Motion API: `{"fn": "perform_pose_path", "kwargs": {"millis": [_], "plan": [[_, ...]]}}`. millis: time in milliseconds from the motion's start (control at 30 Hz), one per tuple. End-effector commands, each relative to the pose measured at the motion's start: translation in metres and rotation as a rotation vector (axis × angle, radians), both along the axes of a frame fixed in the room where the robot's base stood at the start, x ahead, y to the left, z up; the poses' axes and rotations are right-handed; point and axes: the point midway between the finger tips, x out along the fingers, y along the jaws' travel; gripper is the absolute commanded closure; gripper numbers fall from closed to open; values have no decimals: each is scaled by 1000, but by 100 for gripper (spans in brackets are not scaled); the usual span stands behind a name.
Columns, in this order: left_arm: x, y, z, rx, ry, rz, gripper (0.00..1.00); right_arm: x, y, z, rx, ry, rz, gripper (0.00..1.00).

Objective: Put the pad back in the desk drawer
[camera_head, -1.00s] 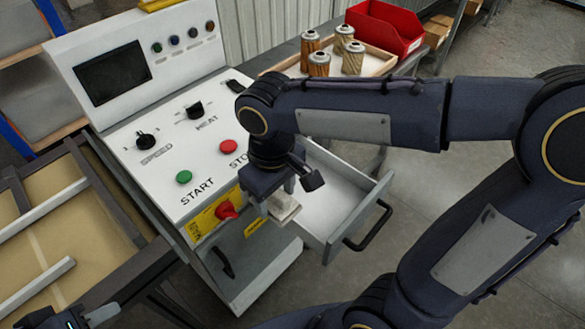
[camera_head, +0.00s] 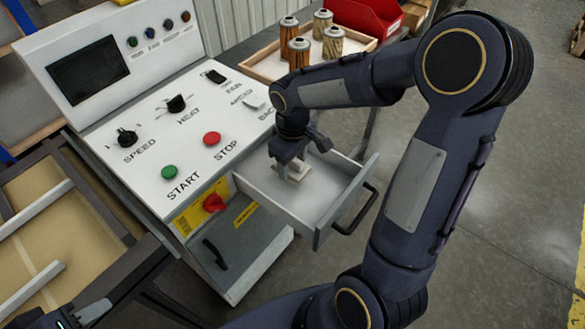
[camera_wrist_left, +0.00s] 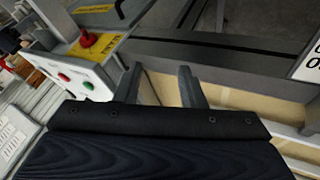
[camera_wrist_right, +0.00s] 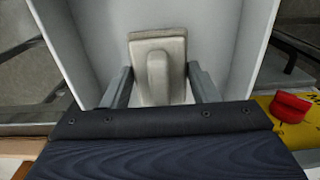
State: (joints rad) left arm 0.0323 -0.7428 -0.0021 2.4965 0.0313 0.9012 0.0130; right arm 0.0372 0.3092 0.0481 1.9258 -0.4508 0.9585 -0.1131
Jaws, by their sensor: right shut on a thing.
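The pad (camera_head: 300,172) is a pale beige block with a raised grip. My right gripper (camera_head: 292,163) is shut on it and holds it over the open drawer (camera_head: 262,197). In the right wrist view the pad (camera_wrist_right: 157,45) shows between the fingers (camera_wrist_right: 160,88), with white drawer walls (camera_wrist_right: 232,40) around it. I cannot tell whether the pad touches the drawer floor. The drawer is pulled out of the desk's side, with a dark bar handle (camera_head: 355,210). My left gripper (camera_wrist_left: 160,85) is open and empty, beside the desk, near the lower left in the head view.
The control panel (camera_head: 150,150) with knobs and buttons is left of the drawer; a red switch (camera_head: 213,203) sits near its front. A tray (camera_head: 262,66) with several filter cartridges (camera_head: 299,52) and a red bin (camera_head: 370,22) stand behind.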

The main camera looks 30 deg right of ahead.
Motion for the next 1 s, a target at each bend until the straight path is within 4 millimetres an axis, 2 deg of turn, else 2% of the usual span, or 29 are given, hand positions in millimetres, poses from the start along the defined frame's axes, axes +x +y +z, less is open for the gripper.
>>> {"fn": "perform_pose_path", "kwargs": {"millis": [100, 200, 600, 633, 767, 1000], "plan": [[0, 0, -3, 0, 0, 0, 64, -1, 0, -21, -1, 6, 1, 67], [0, 0, -3, 0, 0, 0, 64, 0, 0, -29, -1, 3, 0, 67], [0, 0, -7, 0, 0, 0, 64, 0, 0, -35, 0, 1, -1, 67], [0, 0, -6, 0, 0, 0, 64, 0, 0, -34, 0, 1, -1, 44], [0, 0, -5, 0, 0, 0, 64, 0, 0, -33, 0, 1, 0, 27], [0, 0, -5, 0, 0, 0, 64, 0, 0, -33, 0, 1, -1, 24]]}}
